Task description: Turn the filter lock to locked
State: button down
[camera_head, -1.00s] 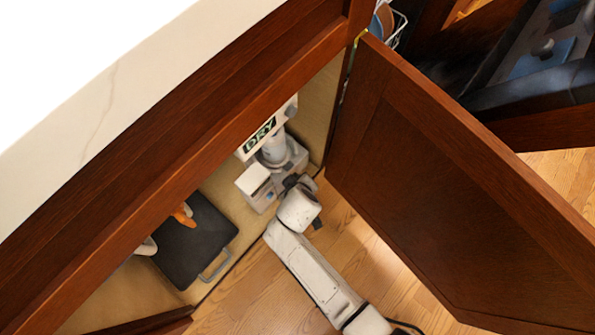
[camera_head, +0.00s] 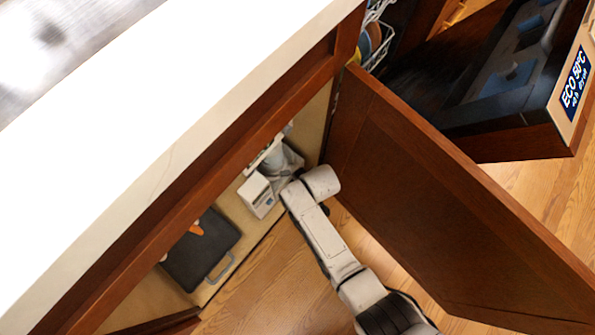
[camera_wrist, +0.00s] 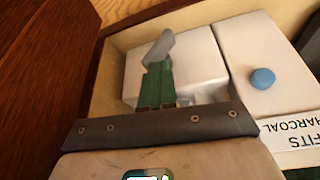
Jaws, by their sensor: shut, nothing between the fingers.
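A white filter unit (camera_head: 262,192) stands inside the open cabinet, close to the door hinge. In the wrist view, white housing (camera_wrist: 218,65) shows with a round blue button or knob (camera_wrist: 262,78) on it. A printed label beside it reads partly "FITS CHARCOAL". I cannot tell for sure which part is the filter lock or how it is set. In the head view my arm hides the fingers.
The brown cabinet door (camera_head: 430,200) stands open close to the right of my arm. A dark case with a handle (camera_head: 203,250) lies left of the unit in the cabinet. The counter (camera_head: 130,180) overhangs above. An open dishwasher door (camera_head: 520,80) is beyond.

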jog(key=shift+w+d+f, duration=0.2)
jog(key=shift+w+d, duration=0.25)
jog(key=shift+w, duration=0.05)
jog(key=shift+w+d+f, duration=0.15)
jog(key=shift+w+d, duration=0.25)
jog(key=shift+w, duration=0.2)
jog(key=shift+r, duration=0.1)
